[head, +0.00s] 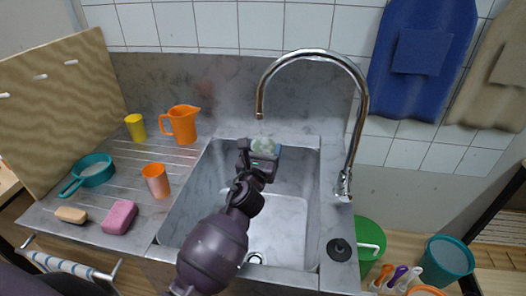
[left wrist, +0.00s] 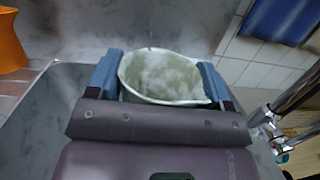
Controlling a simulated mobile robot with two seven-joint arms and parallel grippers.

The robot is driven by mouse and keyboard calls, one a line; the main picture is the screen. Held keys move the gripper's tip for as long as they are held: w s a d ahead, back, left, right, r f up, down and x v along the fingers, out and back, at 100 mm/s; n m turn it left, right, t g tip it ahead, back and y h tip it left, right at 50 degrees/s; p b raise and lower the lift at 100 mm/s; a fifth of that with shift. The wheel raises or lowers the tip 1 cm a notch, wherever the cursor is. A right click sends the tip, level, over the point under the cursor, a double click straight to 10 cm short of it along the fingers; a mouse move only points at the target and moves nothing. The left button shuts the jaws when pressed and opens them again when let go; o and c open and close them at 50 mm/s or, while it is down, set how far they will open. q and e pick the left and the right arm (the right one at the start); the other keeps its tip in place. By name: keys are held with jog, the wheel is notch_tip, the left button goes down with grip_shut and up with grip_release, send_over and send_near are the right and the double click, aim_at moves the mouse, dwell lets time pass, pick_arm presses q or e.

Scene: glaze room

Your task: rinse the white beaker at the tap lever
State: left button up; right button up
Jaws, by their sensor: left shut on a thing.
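The white beaker (head: 265,147) is in my left gripper (head: 262,157), over the back part of the sink (head: 182,205). In the left wrist view the beaker (left wrist: 165,98) sits between the two blue fingers of the gripper (left wrist: 160,80). Its rim is pale greenish white, and whitish, cloudy matter shows inside. The tap spout (head: 260,113) ends just above the beaker in the head view; no running water is visible. The tap lever (head: 343,186) is at the base of the tap, right of the sink. My right gripper is out of view.
On the drainboard left of the sink stand an orange jug (head: 183,124), a yellow cup (head: 136,127), an orange cup (head: 156,180), a teal pan (head: 93,170), and a pink sponge (head: 119,217). A black plug (head: 339,249) lies right of the basin. The front basin floor is clear.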

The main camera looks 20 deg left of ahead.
pick_arm(q)
jog(key=shift+d, duration=0.6)
jog(key=shift+a, duration=0.15)
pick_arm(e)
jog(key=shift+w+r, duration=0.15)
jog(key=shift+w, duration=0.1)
pick_arm(q)
jog(key=shift+a, duration=0.1)
jog(key=shift+a, duration=0.15)
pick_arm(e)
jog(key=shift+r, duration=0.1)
